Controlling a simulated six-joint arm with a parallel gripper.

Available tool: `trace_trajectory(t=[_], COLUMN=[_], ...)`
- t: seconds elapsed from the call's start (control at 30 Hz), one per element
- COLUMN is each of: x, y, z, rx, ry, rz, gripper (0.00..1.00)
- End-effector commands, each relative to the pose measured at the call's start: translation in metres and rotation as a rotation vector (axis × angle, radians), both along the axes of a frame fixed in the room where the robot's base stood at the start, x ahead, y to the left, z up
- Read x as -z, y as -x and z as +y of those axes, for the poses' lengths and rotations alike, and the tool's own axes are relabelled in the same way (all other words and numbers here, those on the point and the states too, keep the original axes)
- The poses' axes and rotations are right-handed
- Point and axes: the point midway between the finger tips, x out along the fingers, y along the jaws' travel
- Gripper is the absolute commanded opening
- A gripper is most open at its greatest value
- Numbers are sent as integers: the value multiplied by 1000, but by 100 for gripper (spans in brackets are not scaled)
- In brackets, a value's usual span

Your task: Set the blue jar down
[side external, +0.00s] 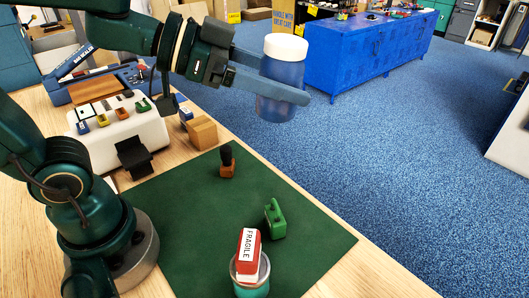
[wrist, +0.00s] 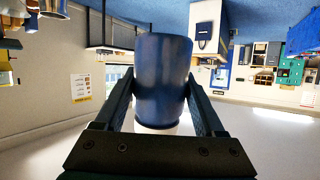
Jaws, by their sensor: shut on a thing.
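The blue jar (side external: 281,87) has a white lid and is held upright in the side external view, high above the bench. My gripper (side external: 285,92) reaches in from the left with its fingers on either side of the jar and is shut on it. The jar also shows in the wrist view (wrist: 162,80), between the two fingers (wrist: 162,105), with its white lid toward the bottom of the picture. Nothing touches the jar from below.
A green mat (side external: 200,235) on the wooden bench bears a dark-handled stamp (side external: 228,162), a green tape dispenser-like item (side external: 275,219) and a red FRAGILE block (side external: 249,250) on a teal-sided round container (side external: 251,289). A small carton (side external: 202,133) stands behind. The mat's middle is clear.

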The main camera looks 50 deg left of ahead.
Motion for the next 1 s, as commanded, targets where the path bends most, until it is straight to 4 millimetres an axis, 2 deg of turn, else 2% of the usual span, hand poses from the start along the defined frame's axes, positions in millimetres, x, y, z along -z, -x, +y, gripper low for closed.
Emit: trace_trajectory(t=[0.03,0.1,0.4,0.77,1.0], x=[2,5,14,25,35], y=[2,3,6,9,11], z=[-10,-19,-37,-43,-34], rx=[16,15,-19,-93,-211], ry=[1,0,-1,-1,-1], rz=[1,1,-1,1,1], gripper=[4,4,4,4,4])
